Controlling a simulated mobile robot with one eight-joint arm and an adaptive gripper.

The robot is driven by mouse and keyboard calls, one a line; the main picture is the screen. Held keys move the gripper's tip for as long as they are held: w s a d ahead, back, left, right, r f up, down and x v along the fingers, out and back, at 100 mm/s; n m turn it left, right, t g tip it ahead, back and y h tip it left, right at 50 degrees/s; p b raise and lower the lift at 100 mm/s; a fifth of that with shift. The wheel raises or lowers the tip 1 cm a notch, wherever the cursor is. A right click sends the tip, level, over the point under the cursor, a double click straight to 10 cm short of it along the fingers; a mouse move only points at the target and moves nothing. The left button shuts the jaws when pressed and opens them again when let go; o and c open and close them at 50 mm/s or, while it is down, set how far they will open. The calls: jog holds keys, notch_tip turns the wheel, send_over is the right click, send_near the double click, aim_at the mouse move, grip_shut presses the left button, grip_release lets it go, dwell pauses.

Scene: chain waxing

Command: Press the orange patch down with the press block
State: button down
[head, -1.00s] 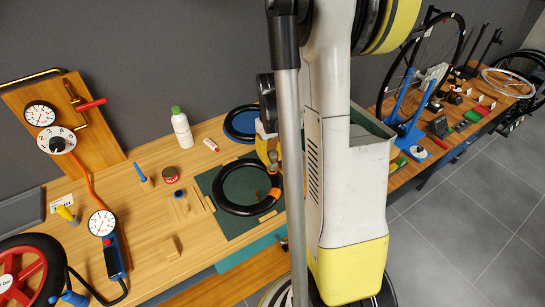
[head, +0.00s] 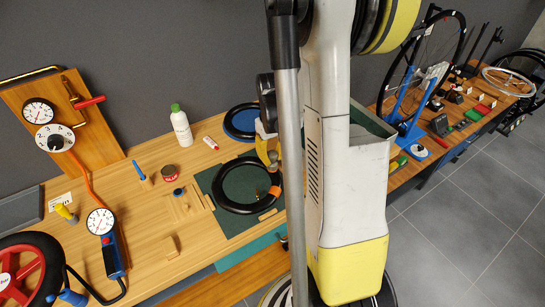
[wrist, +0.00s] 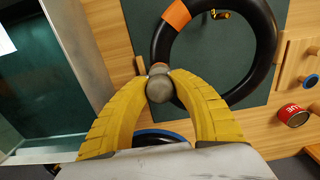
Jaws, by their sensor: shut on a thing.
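My gripper (wrist: 160,82) is shut on the rounded grey-brown knob of the press block (wrist: 159,92), held between its yellow fingers. The block's underside is hidden, so I cannot tell whether it touches anything. The orange patch (wrist: 176,14) lies across the black inner tube (wrist: 262,64), at the upper left of the ring in the wrist view. The block appears near the ring's lower left there, apart from the patch. In the head view, the patch (head: 275,191) is on the right side of the tube (head: 219,197), below my gripper (head: 270,151).
The tube lies on a dark green mat (head: 234,227) on the wooden bench. A red tin (head: 169,173), a white bottle (head: 181,127) and a blue-rimmed ring (head: 232,122) stand around it. A grey bin wall (wrist: 76,45) is at left in the wrist view.

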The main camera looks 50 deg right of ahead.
aim_at(272, 153)
jog(key=shift+f+b, duration=0.75)
jog(key=shift+b, duration=0.25)
dwell(2.8)
dwell(1.6)
jog(key=shift+r+p, duration=2.85)
jog(key=shift+r, duration=1.25)
